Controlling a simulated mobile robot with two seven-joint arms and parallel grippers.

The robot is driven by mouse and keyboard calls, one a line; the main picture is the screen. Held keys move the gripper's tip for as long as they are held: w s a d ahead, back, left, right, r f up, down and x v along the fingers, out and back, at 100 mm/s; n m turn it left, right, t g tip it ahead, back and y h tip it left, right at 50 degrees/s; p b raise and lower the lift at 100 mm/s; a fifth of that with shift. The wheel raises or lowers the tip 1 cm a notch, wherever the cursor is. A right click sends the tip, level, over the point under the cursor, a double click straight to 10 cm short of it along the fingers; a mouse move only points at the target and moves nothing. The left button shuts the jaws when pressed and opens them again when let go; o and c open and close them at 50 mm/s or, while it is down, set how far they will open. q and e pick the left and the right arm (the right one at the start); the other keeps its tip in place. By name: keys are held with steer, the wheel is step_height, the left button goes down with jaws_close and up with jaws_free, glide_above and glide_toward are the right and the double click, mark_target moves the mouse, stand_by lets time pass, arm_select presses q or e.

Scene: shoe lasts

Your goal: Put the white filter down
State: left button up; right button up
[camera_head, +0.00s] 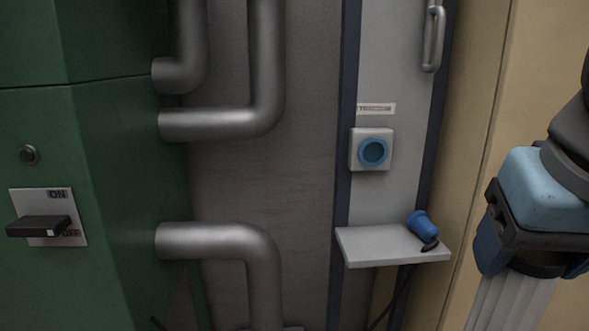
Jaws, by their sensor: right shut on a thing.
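The white filter (508,302) shows at the bottom right as a pale, ribbed cylinder with a dark top end. Its lower part is cut off by the picture's edge. My right gripper (530,260) is above it, pointing down, with its blue fingers shut around the filter's dark top end. I cannot see whether the filter touches anything below. My left gripper is not in view.
A small grey shelf (375,246) holds a blue plug (422,227); a blue round socket (373,151) is on the panel above. Grey pipes (230,123) join a green cabinet (110,200) with an ON/OFF switch (40,226). A beige wall (480,120) stands behind my right arm.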

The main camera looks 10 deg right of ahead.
steer(key=w+f+n+y+p, duration=0.1)
steer(key=w+f+n+p, duration=0.3)
steer(key=w+f, duration=1.6)
arm_select(q)
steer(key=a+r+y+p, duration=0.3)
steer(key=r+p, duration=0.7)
steer(key=p, duration=0.9)
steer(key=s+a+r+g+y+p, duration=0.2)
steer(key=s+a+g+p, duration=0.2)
steer(key=p, duration=1.5)
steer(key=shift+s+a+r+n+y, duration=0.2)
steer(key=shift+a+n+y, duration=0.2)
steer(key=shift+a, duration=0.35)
arm_select(e)
step_height(320, 180, up, 32)
steer(key=w, duration=0.2)
steer(key=shift+d+f, duration=0.25)
steer(key=shift+w, duration=0.1)
